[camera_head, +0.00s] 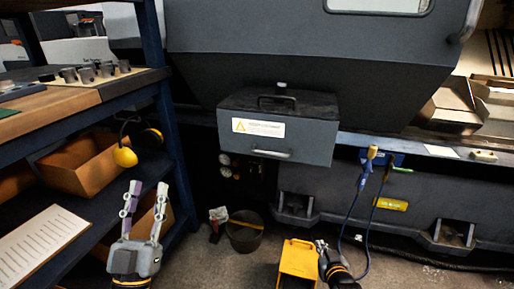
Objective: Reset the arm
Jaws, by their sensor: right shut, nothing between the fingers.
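My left gripper (148,187) is at the lower left, in front of the shelf unit. Its two fingers point up and stand apart, with nothing between them. My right gripper (320,244) is low in the middle, small and foreshortened. It overlaps the right side of a yellow step stool (298,261) in the picture. It is shut and holds nothing that I can see. Whether it touches the stool cannot be told.
A shelf unit (172,150) on the left bears metal parts, cardboard boxes (90,165) and yellow ear defenders (125,157). The large grey machine (300,60) fills the back, with a grey box (275,125) on its front. A bucket (244,232) stands on the floor. Blue hoses (350,215) hang right.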

